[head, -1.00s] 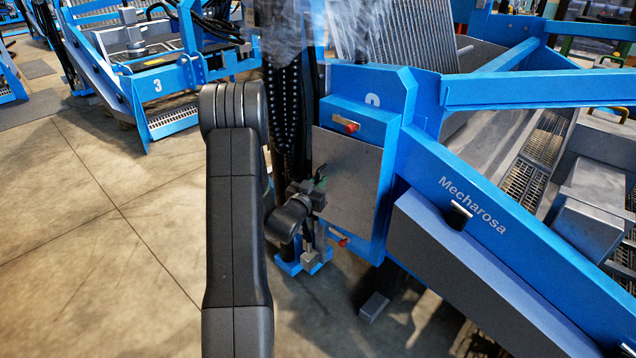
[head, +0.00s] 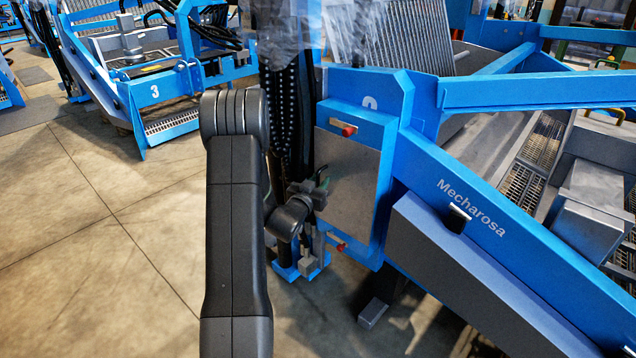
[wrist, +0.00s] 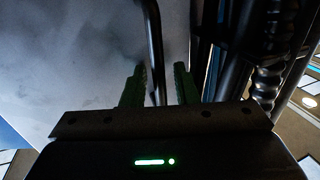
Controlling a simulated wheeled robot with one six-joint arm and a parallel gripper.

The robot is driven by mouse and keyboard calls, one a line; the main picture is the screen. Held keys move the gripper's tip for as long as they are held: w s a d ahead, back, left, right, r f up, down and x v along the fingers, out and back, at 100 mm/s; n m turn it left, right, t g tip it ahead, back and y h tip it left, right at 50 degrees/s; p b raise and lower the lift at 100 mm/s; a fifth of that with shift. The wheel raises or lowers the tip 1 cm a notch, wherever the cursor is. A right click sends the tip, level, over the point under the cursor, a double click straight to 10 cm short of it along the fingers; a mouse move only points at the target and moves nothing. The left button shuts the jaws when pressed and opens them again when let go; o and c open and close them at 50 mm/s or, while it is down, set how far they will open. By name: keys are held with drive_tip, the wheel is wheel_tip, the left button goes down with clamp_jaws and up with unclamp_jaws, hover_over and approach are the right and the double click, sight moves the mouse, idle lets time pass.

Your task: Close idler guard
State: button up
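The idler guard looks to be the flat grey plate (head: 350,185) on the blue box-shaped end of the machine frame, with a red knob (head: 348,130) above it and another (head: 340,247) below. I cannot tell how far the plate stands off the frame. My gripper (head: 320,188) is at the plate's left edge, partly hidden by my arm. In the wrist view, the green fingers (wrist: 158,85) stand on either side of a dark bar handle (wrist: 154,45) beside the pale plate (wrist: 75,60). A gap shows between the bar and the right finger.
Black hoses and a cable chain (head: 290,120) hang just behind my gripper. A blue sloping beam (head: 470,205) marked Mecharosa runs off to the right. Open concrete floor (head: 100,260) lies at left, with another blue machine (head: 155,92) at the back.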

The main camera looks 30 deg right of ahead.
drive_tip(key=p+v, duration=0.1)
drive_tip(key=v, duration=1.3)
drive_tip(key=shift+w, duration=0.15)
drive_tip(key=b+x, duration=0.1)
drive_tip(key=x, duration=1.3)
drive_tip(key=shift+d, duration=0.1)
drive_tip(key=shift+s+a+r+p, duration=0.1)
drive_tip(key=shift+s+a+p, duration=0.3)
drive_tip(key=shift+a+p, duration=0.05)
drive_tip(key=shift+s+a, duration=0.45)
drive_tip(key=shift+a, duration=0.05)
